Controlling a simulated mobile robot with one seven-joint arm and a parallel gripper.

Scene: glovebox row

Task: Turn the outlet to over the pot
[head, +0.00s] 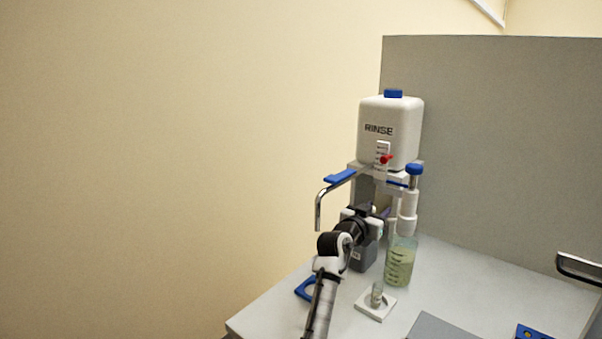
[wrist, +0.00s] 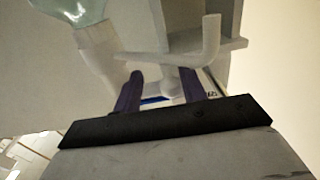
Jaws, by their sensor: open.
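The white RINSE dispenser (head: 391,132) stands on the bench against a grey panel. A bent chrome outlet tube (head: 319,208) with a blue lever (head: 340,176) sticks out to its left, its end pointing down over the bench's left side. A small pot (head: 376,294) stands on a white square holder in front. My gripper (head: 382,212) is at the dispenser's front, below the outlet's arm. In the wrist view its purple fingers (wrist: 160,85) are apart, with a pale bent part (wrist: 207,42) just beyond them.
A blue ring (head: 305,289) lies at the bench's left edge, partly behind my arm. A grey mat (head: 442,328) and a blue item (head: 531,332) lie at the front right. A dark handle (head: 580,269) juts in at the right. The bench right of the beaker is clear.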

